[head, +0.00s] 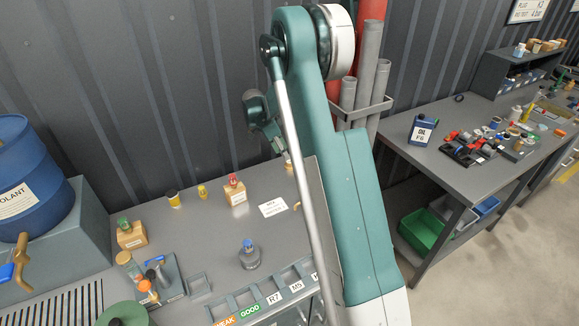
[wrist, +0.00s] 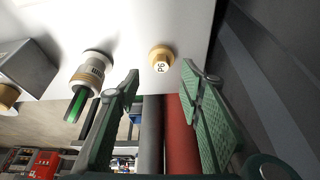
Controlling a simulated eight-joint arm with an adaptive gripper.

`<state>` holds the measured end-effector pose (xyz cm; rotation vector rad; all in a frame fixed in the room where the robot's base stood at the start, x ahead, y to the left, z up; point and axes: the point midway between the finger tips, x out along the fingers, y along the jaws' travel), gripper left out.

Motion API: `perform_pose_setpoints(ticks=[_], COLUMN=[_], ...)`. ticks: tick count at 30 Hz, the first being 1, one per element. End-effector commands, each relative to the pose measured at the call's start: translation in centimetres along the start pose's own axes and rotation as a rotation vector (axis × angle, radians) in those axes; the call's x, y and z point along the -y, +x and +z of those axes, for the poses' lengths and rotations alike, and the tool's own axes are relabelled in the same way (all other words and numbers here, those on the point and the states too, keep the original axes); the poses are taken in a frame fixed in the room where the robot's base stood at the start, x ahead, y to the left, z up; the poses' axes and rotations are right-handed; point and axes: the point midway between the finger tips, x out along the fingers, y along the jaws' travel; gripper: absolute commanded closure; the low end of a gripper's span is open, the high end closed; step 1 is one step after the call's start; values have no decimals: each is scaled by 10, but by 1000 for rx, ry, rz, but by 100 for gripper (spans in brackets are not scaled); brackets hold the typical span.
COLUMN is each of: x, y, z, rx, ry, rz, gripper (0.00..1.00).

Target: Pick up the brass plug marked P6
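The brass plug marked P6 (wrist: 161,59) shows in the wrist view on a pale surface, with its marked face toward the camera. My gripper (wrist: 160,76) is open. Its two green fingers frame the plug from left and right, and the plug appears just beyond the tips, apart from them. Nothing is between the fingers. In the head view I cannot pick out the P6 plug; my arm covers part of the bench, and the fingers cannot be made out clearly.
In the wrist view a labelled cylinder with a green part (wrist: 91,76) stands left of the plug, and a grey box (wrist: 24,68) further left. In the head view the bench (head: 205,235) holds several small parts and a slotted rack (head: 262,300). Upright pipes (head: 364,75) stand behind my arm.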

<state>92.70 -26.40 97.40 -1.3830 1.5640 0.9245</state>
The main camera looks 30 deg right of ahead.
Motion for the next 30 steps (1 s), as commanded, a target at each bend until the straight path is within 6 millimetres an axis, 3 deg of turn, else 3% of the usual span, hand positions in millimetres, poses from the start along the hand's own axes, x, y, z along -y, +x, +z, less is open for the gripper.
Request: perform_pose_setpoints(ticks=[10,21,30], x=[0,0,0], y=[2,25,26], z=[0,0,0], rx=[0,0,0], ry=[0,0,-1], rz=[0,0,0], gripper=[63,63,63])
